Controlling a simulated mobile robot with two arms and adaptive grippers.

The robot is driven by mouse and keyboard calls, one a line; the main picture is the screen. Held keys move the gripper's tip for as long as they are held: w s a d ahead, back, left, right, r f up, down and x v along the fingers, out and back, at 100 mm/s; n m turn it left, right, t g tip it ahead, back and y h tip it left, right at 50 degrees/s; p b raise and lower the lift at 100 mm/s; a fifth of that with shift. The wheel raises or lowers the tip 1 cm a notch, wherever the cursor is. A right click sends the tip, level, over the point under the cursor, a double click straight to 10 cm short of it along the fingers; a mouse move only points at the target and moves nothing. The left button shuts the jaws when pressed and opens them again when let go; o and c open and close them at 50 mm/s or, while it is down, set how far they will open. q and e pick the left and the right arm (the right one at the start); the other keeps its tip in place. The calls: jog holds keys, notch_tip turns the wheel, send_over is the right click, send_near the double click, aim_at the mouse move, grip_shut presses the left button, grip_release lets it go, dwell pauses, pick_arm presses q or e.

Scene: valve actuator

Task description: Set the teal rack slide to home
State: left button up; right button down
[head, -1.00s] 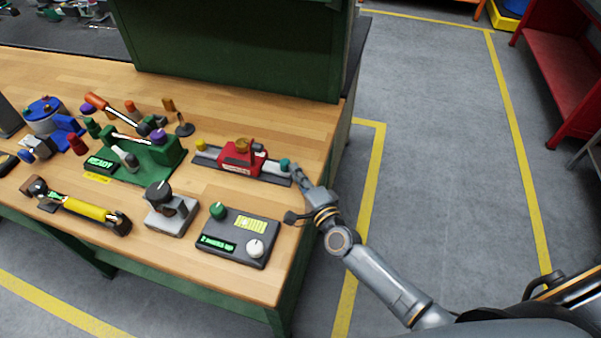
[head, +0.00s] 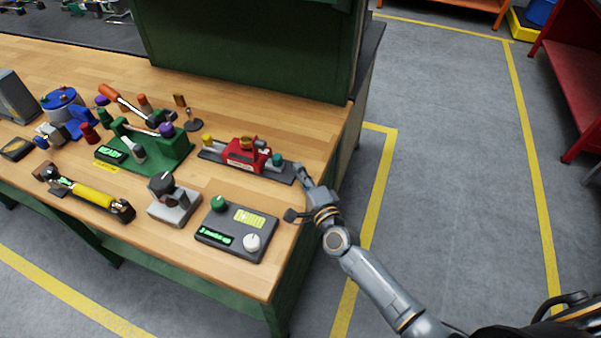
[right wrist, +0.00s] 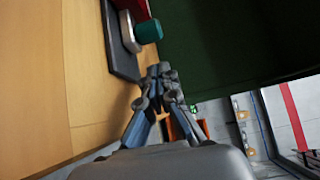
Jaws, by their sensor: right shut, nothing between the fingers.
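The teal knob of the rack slide (head: 277,160) sits on a dark grey rail (head: 285,175), close to the right side of the red block (head: 245,155). A short stretch of bare rail shows to its right. The knob also shows in the right wrist view (right wrist: 148,31), beyond the fingertips. My right gripper (head: 299,169) is shut and empty at the rail's right end, with a small gap to the knob. In the right wrist view its fingers (right wrist: 159,70) are together, close to the rail's end. My left gripper is not in view.
A dark control box (head: 236,229) with a green knob and a white dial stands in front of the rail. A green fixture (head: 160,150) with levers is to the left. A green cabinet panel (head: 250,50) rises behind. The bench's right edge lies just beyond my gripper.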

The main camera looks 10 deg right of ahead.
jog(key=s, duration=0.1)
jog(key=s+d, duration=0.1)
jog(key=s, duration=0.1)
jog(key=shift+d+r, duration=0.1)
jog(key=shift+d, duration=0.15)
jog(key=s, duration=0.2)
jog(key=shift+s+a+f+b, duration=0.2)
jog(key=shift+s+f+b, duration=0.1)
jog(key=shift+s+b, duration=0.1)
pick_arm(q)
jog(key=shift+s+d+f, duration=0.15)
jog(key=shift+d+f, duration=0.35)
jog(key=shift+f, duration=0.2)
pick_arm(e)
jog(key=shift+s+d+r, duration=0.1)
jog(key=shift+s+d, duration=0.1)
jog(key=shift+s, duration=0.5)
jog(key=shift+s+d+r, duration=0.1)
jog(key=shift+s+d, duration=0.1)
jog(key=shift+s, duration=0.55)
jog(key=shift+s+d, duration=0.2)
jog(key=shift+s, duration=0.5)
